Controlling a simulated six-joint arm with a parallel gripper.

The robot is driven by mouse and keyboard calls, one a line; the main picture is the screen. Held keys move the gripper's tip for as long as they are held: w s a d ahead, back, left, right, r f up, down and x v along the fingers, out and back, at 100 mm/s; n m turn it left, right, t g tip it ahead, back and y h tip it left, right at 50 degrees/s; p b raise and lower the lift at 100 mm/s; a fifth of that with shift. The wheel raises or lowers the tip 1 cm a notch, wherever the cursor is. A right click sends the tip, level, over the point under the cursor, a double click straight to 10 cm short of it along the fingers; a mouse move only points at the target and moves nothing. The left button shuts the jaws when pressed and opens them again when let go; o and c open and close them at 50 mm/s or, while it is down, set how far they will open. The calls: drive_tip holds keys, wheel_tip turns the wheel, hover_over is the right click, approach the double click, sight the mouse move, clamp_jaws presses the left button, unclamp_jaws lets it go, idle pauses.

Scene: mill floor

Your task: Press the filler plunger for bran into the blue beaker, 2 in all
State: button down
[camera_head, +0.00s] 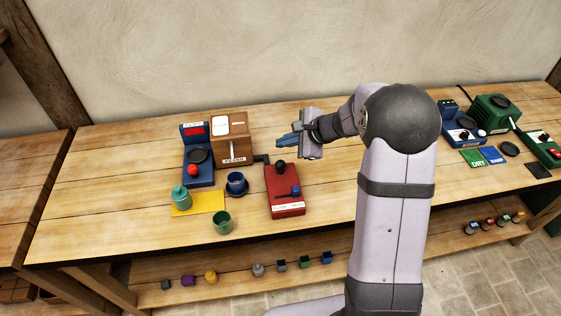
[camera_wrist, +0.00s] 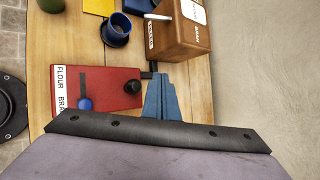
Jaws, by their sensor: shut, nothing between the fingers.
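The blue beaker (camera_head: 236,178) stands upright in front of the wooden filler box (camera_head: 236,127); it also shows in the wrist view (camera_wrist: 116,30). The wooden box carries a white lever and a label that reads BRAN in the wrist view (camera_wrist: 181,38). Beside it lies a red unit (camera_head: 285,202) labelled FLOUR and BRAN, with a black knob (camera_head: 280,167) and a smaller blue knob (camera_head: 295,190). I cannot tell which part is the plunger. My gripper (camera_head: 280,141) is shut and empty, right of the wooden box and behind the black knob. The beaker's contents are unclear.
Left stand a blue scale (camera_head: 197,181) with a red button, a green jar (camera_head: 181,199) on a yellow mat (camera_head: 210,203), and a green cup (camera_head: 222,224). Green and blue machines (camera_head: 494,112) stand far right. The wall is close behind.

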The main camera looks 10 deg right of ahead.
idle(0.4)
wheel_tip(320, 180, up, 4)
drive_tip(key=p, duration=0.2)
drive_tip(key=shift+p, duration=0.3)
drive_tip(key=shift+f, duration=0.2)
drive_tip(key=b, duration=0.6)
hover_over(284, 165)
wheel_tip(284, 165, down, 7)
drive_tip(key=shift+f, duration=0.2)
drive_tip(key=shift+f+b, duration=0.6)
drive_tip(key=shift+b, duration=0.05)
drive_tip(key=shift+f, duration=0.1)
idle(1.2)
drive_tip(key=shift+f+b, duration=0.3)
drive_tip(key=shift+b, duration=0.25)
